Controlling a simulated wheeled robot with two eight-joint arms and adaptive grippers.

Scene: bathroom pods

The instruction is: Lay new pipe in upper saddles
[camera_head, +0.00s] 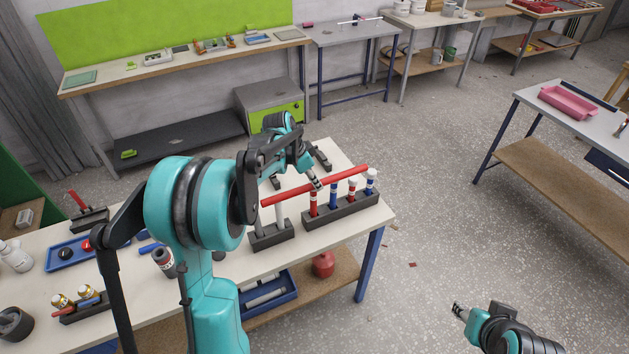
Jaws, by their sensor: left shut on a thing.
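A long red pipe (345,174) is held slantwise above the right part of the near table. My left gripper (316,184) is shut on it near its middle. The pipe's left end is over a dark stand (271,237) with pale upright posts. Its right part passes above or behind a dark rack (349,210) of red, blue and white upright pieces; I cannot tell whether they touch. Dark blocks (322,157) behind my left gripper may be saddles, partly hidden by my arm. My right gripper (458,310) is over the floor, away from the table; its jaws are too small to judge.
On the table's left are a blue tray (62,262), a dark holder with a red stick (88,219), and bottles (15,256). A red container (323,264) and a blue bin (283,304) are on the lower shelf. Open floor lies right of the table.

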